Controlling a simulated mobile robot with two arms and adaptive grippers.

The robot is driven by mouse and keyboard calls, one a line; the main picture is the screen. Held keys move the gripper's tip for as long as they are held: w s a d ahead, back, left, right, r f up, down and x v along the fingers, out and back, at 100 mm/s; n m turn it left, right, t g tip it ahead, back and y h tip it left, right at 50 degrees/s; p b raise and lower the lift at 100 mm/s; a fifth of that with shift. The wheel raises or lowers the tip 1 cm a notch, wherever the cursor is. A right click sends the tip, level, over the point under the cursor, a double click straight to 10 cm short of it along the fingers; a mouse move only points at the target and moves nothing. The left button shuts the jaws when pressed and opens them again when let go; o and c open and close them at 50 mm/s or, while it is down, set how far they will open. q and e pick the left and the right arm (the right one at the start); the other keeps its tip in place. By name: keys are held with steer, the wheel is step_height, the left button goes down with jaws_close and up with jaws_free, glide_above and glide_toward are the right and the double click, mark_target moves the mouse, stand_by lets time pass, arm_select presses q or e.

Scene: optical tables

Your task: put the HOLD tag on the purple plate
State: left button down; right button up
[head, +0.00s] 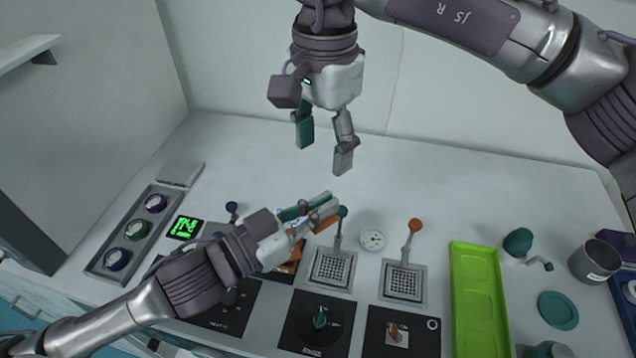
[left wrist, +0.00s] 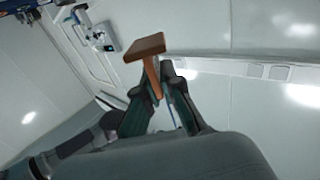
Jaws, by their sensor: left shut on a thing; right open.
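My left gripper (head: 322,208) is shut on an orange-brown T-shaped piece (left wrist: 147,50), held above the table near the teal-knobbed lever. In the left wrist view its flat head stands out beyond the fingertips (left wrist: 162,85). I see no lettering on it, so I cannot confirm it is the HOLD tag. In the head view the fingers mostly hide it. My right gripper (head: 324,146) is open and empty, higher up over the back of the table. I cannot make out a purple plate for certain; my left arm covers part of the panels.
Levers with teal (head: 341,212) and orange (head: 415,226) knobs stand upright on grilled bases. A green tray (head: 460,318), a metal cup (head: 597,262) and a teal disc (head: 557,310) are at right. A tray of dials (head: 107,262) is at left. The back of the table is clear.

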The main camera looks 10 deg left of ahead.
steer(key=shift+o, duration=0.2)
steer(key=shift+w+f, duration=0.1)
steer(key=m+g+y, duration=0.3)
steer(key=m+y, duration=1)
steer(key=m, duration=1.9)
glide_above(336, 220)
step_height(336, 220, down, 10)
steer(key=shift+r, duration=0.15)
steer(key=w+d+f+m+t+y, duration=0.15)
steer(key=d+f+m+t, duration=0.45)
steer(key=m, duration=0.9)
arm_select(q)
steer(key=f+m+g+h, duration=0.1)
steer(key=m+g, duration=0.1)
steer(key=g, duration=0.2)
steer(key=w+f+m+g+h, duration=0.1)
steer(key=m+g+h, duration=0.1)
steer(key=m+g, duration=0.1)
steer(key=w+f+m+g+h, duration=0.1)
steer(key=f+m+g+h, duration=0.1)
steer(key=m+g, duration=0.1)
steer(key=shift+w+g, duration=0.15)
steer(key=shift+g, duration=0.65)
arm_select(e)
steer(key=a+f+g, duration=0.1)
steer(key=a+f, duration=0.2)
steer(key=a, duration=0.7)
steer(key=shift+w+g, duration=0.3)
steer(key=shift+g, duration=0.1)
